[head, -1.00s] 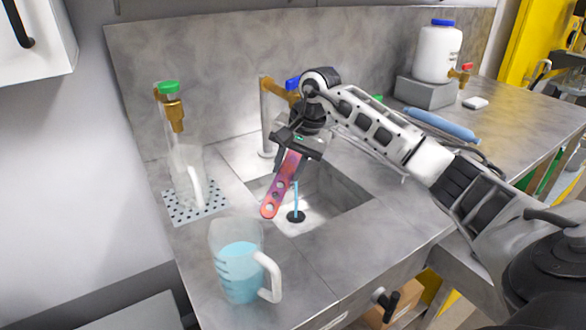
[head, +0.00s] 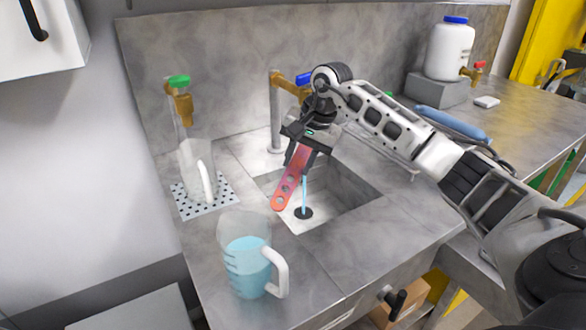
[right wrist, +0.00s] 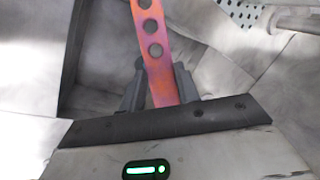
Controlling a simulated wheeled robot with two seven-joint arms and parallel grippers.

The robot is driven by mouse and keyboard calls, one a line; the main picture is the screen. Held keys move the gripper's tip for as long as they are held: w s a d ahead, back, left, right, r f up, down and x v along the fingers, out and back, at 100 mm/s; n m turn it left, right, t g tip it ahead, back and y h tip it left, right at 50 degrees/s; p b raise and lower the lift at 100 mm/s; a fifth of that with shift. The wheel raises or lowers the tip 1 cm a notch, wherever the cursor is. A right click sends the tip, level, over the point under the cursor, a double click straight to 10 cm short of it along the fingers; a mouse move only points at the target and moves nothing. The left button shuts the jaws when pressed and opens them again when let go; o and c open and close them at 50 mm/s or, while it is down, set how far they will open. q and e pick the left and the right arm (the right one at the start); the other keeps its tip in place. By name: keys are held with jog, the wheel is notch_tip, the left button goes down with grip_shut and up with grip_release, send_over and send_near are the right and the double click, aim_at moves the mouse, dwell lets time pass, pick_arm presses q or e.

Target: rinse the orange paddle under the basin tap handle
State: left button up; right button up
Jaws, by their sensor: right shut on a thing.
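The orange paddle (head: 290,183) is a flat bar with several round holes and pink-purple patches; it also shows in the right wrist view (right wrist: 154,50). My right gripper (head: 304,150) is shut on its upper end and holds it tilted over the basin (head: 343,190), lower end down and to the left. The basin tap (head: 277,110) stands behind, with a brass spout and a blue handle (head: 304,79) partly hidden by my right wrist. A thin blue water stream (head: 304,190) falls beside the paddle to the drain; contact between them is unclear. My left gripper is out of view.
A clear jug of blue liquid (head: 246,265) stands at the front left of the counter. An empty clear jug (head: 197,168) sits on a perforated plate (head: 222,188) under a green-topped tap (head: 180,92). A white bottle (head: 449,50) and a blue roll (head: 447,122) are at right.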

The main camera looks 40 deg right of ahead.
jog(key=shift+d, duration=0.3)
jog(key=shift+s, duration=0.1)
jog(key=shift+a, duration=0.15)
jog(key=shift+w+a, duration=0.25)
jog(key=shift+a, duration=0.2)
jog(key=shift+s+d, duration=0.1)
jog(key=shift+d, duration=0.1)
jog(key=shift+s+d, duration=0.15)
jog(key=shift+d, duration=0.25)
jog(key=shift+a, duration=0.1)
